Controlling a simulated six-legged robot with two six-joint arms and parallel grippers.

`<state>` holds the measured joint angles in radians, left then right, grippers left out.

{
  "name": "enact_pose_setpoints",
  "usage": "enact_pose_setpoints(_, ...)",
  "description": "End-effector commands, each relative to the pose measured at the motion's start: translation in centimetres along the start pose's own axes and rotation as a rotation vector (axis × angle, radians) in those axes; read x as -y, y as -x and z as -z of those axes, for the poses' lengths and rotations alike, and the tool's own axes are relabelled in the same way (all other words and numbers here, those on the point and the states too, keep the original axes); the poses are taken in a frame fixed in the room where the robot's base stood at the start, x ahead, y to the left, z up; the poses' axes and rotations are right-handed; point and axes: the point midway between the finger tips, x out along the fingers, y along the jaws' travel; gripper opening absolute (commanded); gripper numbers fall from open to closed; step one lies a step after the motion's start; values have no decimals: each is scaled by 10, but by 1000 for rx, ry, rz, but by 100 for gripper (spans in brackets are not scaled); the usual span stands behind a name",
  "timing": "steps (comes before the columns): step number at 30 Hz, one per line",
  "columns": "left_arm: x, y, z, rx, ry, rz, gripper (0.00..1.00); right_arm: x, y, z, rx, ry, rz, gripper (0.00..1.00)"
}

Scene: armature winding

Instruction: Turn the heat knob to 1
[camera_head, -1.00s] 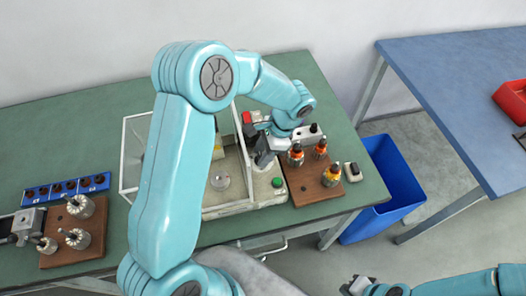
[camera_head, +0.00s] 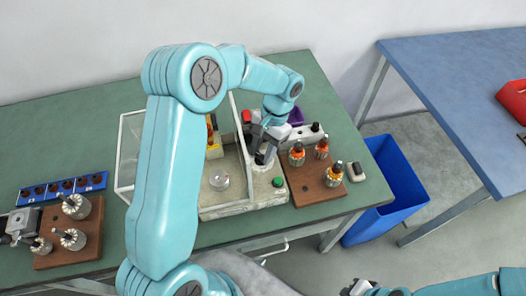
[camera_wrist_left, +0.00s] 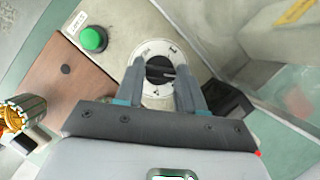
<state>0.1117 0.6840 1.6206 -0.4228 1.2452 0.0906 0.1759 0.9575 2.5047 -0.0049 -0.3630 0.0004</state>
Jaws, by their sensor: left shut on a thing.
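The heat knob (camera_wrist_left: 158,70) is a dark round knob at the centre of a white dial (camera_wrist_left: 146,52) with small marks, in the left wrist view. The marks are too small to read, so I cannot tell its setting. My left gripper (camera_wrist_left: 161,78) is over the dial, shut on the knob with one finger on each side. In the head view the left gripper (camera_head: 264,154) points down at the machine's control panel (camera_head: 268,188) and hides the knob. My right gripper (camera_head: 358,287) is at the bottom edge, away from the bench, too small to read.
The clear-walled machine enclosure (camera_head: 128,150) is to the left. A wooden board (camera_head: 318,186) with copper-wound armatures is to the right. A blue bin (camera_head: 398,190) stands beyond the bench.

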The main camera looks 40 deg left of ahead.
Motion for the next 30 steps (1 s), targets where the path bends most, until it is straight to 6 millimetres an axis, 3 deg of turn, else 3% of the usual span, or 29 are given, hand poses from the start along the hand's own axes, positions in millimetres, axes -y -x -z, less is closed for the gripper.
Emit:
enact_pose_setpoints(18,5,0,0,-4,501,-207,8,-4,-12,0,0,0,0,0)
enact_pose_setpoints(30,5,0,-1,-5,659,-272,8,-5,-15,0,0,0,0,0)
